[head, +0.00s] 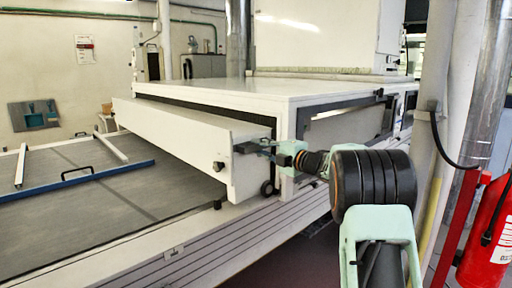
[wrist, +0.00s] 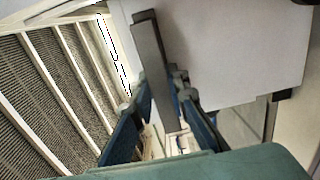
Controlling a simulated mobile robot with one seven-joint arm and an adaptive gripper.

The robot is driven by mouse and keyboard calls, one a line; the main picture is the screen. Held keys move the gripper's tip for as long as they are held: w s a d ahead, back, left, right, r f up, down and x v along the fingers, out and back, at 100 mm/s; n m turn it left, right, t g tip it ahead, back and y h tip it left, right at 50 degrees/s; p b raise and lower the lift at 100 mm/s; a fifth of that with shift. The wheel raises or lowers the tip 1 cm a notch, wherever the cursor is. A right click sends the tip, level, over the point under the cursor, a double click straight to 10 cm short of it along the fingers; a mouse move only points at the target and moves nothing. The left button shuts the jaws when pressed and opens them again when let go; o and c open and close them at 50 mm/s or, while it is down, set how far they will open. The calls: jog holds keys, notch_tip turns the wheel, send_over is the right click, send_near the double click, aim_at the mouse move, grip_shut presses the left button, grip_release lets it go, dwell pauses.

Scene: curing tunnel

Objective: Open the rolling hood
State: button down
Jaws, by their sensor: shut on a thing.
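The rolling hood (head: 190,142) is a long white box-like cover with a small dark wheel at its lower right corner. It sits against the front of the white tunnel housing, over the dark conveyor bed. My gripper (head: 264,147) is at the hood's right end, shut on a dark bar handle (wrist: 149,48). In the wrist view, the two blue fingers of my gripper (wrist: 164,88) lie on either side of this bar. The white hood panel (wrist: 225,50) fills the upper right there.
The grey conveyor bed (head: 85,190) lies to the left, with a blue-edged frame bar (head: 75,182) across it. The tunnel housing (head: 230,92) stands behind the hood. A red fire extinguisher (head: 488,230) and a pipe (head: 470,110) stand at the right.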

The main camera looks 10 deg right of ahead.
dwell(0.3)
jog(key=c, duration=1.8)
grip_release()
jog(key=shift+c, duration=0.2)
jog(key=v, duration=1.2)
jog(key=shift+d, duration=0.1)
